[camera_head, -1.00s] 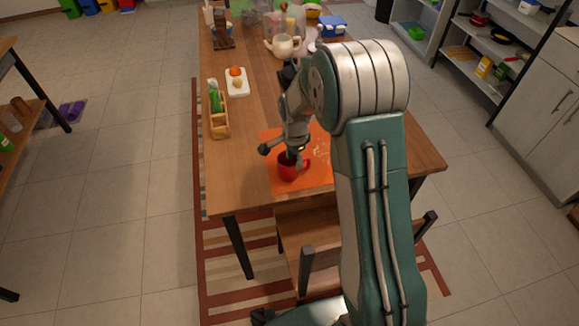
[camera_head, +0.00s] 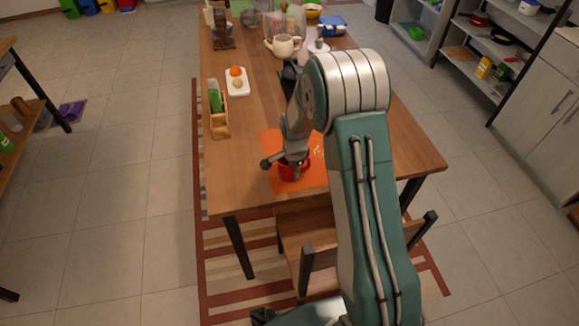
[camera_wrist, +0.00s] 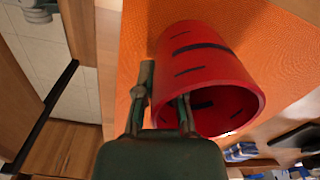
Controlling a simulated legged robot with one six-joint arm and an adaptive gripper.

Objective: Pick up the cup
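The red cup (camera_head: 288,173) stands on an orange mat (camera_head: 318,181) near the table's front edge. My gripper (camera_head: 292,160) is down at the cup from above and hides part of it. In the wrist view the cup (camera_wrist: 205,68) shows its open mouth and dark marks on its side. My gripper (camera_wrist: 164,90) straddles the cup's wall there. One finger is outside, beside the wall, and the other reaches inside the mouth. The fingers are apart, with space between them and the wall; no firm grip shows. The handle is not clearly visible.
A wooden box with green items (camera_head: 216,112) and a white board (camera_head: 237,82) with small food pieces lie on the table's left. A cream teapot (camera_head: 285,45) stands farther back. A chair (camera_head: 305,265) is at the front edge. The left front tabletop is clear.

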